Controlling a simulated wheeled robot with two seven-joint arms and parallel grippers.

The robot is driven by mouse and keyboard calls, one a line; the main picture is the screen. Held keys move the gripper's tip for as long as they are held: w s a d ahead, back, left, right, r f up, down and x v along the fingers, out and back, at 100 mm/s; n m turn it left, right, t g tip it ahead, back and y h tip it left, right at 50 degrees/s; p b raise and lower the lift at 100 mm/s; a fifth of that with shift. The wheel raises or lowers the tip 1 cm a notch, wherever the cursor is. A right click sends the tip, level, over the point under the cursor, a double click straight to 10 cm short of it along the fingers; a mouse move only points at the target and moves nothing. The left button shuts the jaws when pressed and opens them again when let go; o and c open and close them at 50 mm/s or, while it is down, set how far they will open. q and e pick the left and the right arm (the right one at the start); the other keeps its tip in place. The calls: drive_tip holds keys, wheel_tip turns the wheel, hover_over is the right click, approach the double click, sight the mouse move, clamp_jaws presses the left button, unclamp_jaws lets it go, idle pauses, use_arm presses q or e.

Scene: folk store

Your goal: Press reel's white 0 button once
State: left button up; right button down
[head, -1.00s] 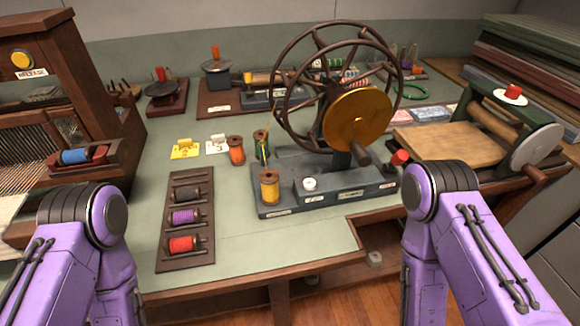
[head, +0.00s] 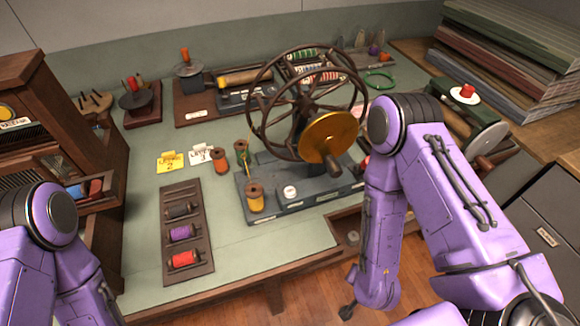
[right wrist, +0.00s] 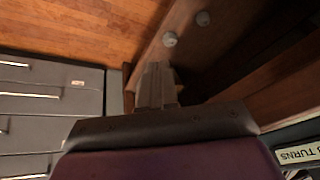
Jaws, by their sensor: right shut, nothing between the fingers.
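The reel (head: 300,185) stands on the green-topped table, with dark spoked wheels, a brass disc and a grey base. Its white round button (head: 290,192) is on the front of the base, right of a yellow spool. The "0" cannot be read at this size. My right gripper (right wrist: 157,85) is shut and empty in the right wrist view, over the floor by the wooden table front. It is apart from the button. In the head view my right forearm hangs down in front of the table, right of the reel. My left gripper is out of view.
A spool rack (head: 183,235) lies left of the reel. Orange and green spools stand behind the yellow one. My right arm hides the base's right end. In the right wrist view, grey drawers (right wrist: 50,100) are at left and a label with "TURNS" (right wrist: 300,154) at lower right.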

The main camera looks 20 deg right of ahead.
sight(292, 193)
drive_tip(key=w+a+r+m+p, duration=0.25)
drive_tip(key=r+p, duration=0.45)
drive_tip(key=r, duration=0.4)
drive_tip(key=w+a+r+m, duration=0.1)
drive_tip(key=w+m, duration=0.1)
drive_tip(key=w, duration=0.1)
drive_tip(key=w+a+r+m+t+y, duration=0.1)
drive_tip(key=w+a+r, duration=0.1)
drive_tip(key=w, duration=0.2)
drive_tip(key=w+a+r+m+t+y, duration=0.1)
drive_tip(key=w+a+m, duration=0.1)
drive_tip(key=w, duration=0.2)
drive_tip(key=shift+w+r+m, duration=0.1)
drive_tip(key=shift+r+m, duration=0.1)
drive_tip(key=shift+m, duration=0.15)
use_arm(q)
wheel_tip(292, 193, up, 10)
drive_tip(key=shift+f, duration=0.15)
use_arm(e)
drive_tip(key=w+a+r+m+t+y, duration=0.2)
drive_tip(key=w+a+r+m, duration=0.3)
drive_tip(key=w+r, duration=0.5)
drive_tip(key=shift+r+m+t+y, duration=0.3)
drive_tip(key=shift+r+m+t, duration=0.25)
drive_tip(key=shift+r, duration=0.25)
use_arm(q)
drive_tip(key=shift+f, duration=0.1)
use_arm(e)
drive_tip(key=shift+f, duration=0.1)
